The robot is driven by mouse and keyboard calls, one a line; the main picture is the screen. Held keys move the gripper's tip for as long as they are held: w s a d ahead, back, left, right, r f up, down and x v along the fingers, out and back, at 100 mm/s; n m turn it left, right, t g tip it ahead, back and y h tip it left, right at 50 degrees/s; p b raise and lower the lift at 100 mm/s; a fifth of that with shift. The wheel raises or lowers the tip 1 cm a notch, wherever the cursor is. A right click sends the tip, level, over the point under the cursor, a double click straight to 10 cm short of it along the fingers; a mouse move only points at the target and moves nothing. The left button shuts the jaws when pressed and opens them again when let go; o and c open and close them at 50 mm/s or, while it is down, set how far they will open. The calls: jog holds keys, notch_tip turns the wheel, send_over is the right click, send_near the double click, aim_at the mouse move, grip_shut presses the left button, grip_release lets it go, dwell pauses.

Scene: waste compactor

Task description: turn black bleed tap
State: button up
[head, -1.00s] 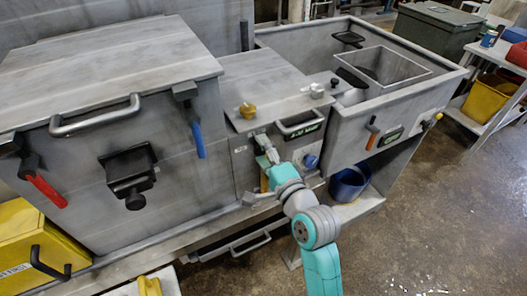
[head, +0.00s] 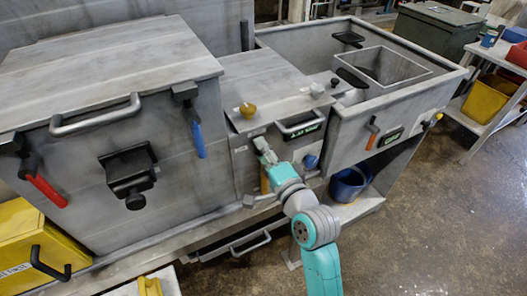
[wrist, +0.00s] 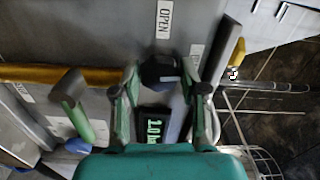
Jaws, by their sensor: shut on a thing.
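The black bleed tap (wrist: 160,70) shows in the wrist view as a dark block between my two fingers, in front of a yellow-brown pipe. My gripper (wrist: 162,92) is shut on it, with a finger on each side. In the head view my gripper (head: 264,150) reaches the front of the grey middle panel, below a yellow knob (head: 248,110). There the gripper and arm hide the tap. A white "OPEN" label (wrist: 165,20) is above the tap in the wrist view, and a second white label (wrist: 197,54) is to its right.
A lit pressure display (wrist: 154,125) sits close under the tap. A green-ended lever (wrist: 78,112) is left of my fingers, and a dark bar (wrist: 224,50) is right. In the head view, a blue knob (head: 311,162) and blue bucket (head: 347,185) stand right of my gripper.

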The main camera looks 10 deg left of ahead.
jog(key=shift+n, duration=7.5)
jog(key=o, duration=1.1)
jog(key=shift+o, duration=0.2)
jog(key=shift+s, duration=0.1)
jog(key=v, duration=1.2)
